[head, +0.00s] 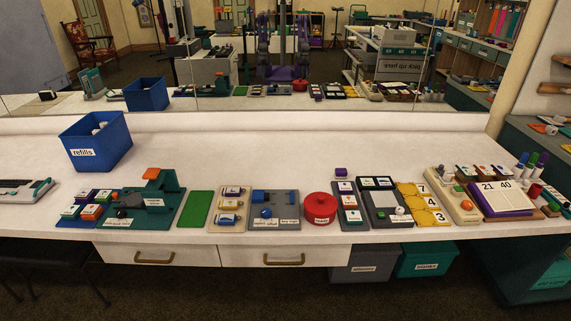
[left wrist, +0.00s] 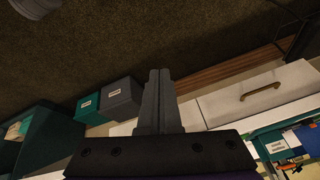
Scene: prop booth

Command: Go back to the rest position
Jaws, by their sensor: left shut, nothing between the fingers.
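My left gripper (left wrist: 158,100) shows in the left wrist view, its two dark fingers together with nothing between them. It hangs over the front of the white counter, with the carpet beyond its fingertips. Neither of my grippers shows directly in the head view. My right gripper is not in view. A purple robot figure (head: 283,62) shows in the mirror behind the counter, too small to read its grippers.
The white counter (head: 240,140) carries a blue "refills" bin (head: 113,142), a red round pot (head: 320,208), a green mat (head: 195,210) and several trays along its front. Its back middle is clear. Grey (head: 366,264) and teal (head: 425,259) boxes stand below. Both drawers (head: 158,254) are shut.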

